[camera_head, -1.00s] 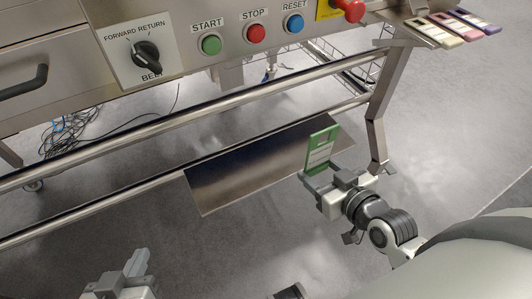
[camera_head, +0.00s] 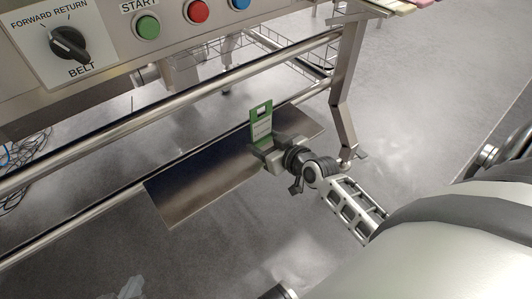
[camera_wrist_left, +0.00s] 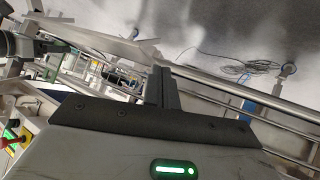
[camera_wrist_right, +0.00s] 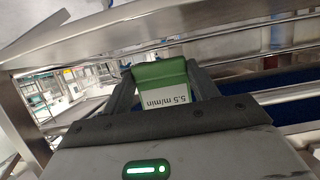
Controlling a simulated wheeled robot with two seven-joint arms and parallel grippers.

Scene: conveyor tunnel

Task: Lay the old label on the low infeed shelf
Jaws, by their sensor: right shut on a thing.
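The old label is a green card with a white panel (camera_head: 261,124), held upright in my right gripper (camera_head: 264,153). In the right wrist view the label (camera_wrist_right: 165,92) sits between the two fingers, and its panel reads "5.5 m/min". The low infeed shelf is a dark, shiny metal plate (camera_head: 190,190) beside the lower rail. The gripper and label appear over the shelf's right part; the gap below them is hard to judge. My left gripper (camera_wrist_left: 163,88) is away from the shelf, its fingers together and empty in the left wrist view.
Steel rails (camera_head: 130,120) run along the machine behind the shelf, and a steel leg (camera_head: 343,100) stands right of it. Above is a panel with a belt knob (camera_head: 68,43) and a green start button (camera_head: 146,26). The shelf's left and middle are bare.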

